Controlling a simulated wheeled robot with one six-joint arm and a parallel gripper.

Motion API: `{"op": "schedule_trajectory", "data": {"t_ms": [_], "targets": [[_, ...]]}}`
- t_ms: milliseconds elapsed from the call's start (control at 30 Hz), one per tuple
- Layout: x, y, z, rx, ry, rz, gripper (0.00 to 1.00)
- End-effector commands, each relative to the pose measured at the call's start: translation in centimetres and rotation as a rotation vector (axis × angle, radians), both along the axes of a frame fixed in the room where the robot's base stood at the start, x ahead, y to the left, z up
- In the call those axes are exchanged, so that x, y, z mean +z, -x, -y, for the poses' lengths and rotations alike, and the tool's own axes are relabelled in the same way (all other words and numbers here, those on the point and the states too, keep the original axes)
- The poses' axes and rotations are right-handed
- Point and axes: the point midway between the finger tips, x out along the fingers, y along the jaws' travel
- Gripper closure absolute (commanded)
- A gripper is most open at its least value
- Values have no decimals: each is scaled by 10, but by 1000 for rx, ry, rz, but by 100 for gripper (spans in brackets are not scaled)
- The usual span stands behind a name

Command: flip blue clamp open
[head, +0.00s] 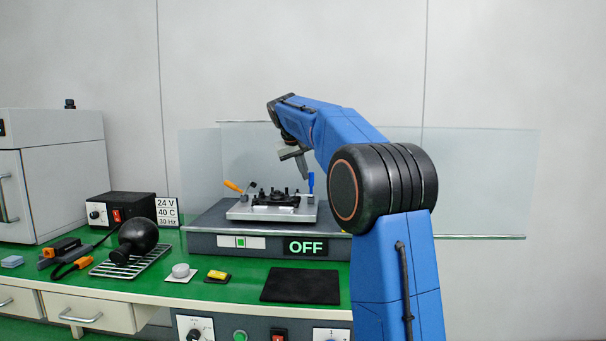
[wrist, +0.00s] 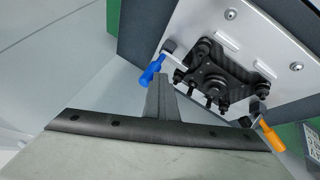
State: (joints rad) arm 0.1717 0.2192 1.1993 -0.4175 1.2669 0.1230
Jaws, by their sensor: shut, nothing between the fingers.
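The blue clamp (head: 311,183) is at the right side of the metal fixture plate (head: 245,212); its handle stands upright in the head view. In the wrist view the blue handle (wrist: 153,70) is just left of my fingertips. My gripper (head: 304,174) is shut and empty, pointing down close to the blue handle; its closed fingers (wrist: 160,80) show in the wrist view. I cannot tell whether they touch the handle. A dark gimbal part (wrist: 212,82) sits on the plate between the clamps.
An orange clamp (head: 234,186) leans outward at the plate's left side. A clear screen (head: 480,185) stands behind the fixture, whose base shows an OFF sign (head: 305,247). A black mat (head: 301,286), a rack (head: 130,262) and small items lie in front and left.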

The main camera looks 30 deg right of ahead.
Motion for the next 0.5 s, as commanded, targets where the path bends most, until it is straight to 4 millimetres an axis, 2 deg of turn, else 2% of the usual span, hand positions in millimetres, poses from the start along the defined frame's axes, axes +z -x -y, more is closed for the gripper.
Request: {"op": "schedule_trajectory", "data": {"t_ms": [500], "targets": [[3, 13, 19, -3, -161, 109, 100]]}}
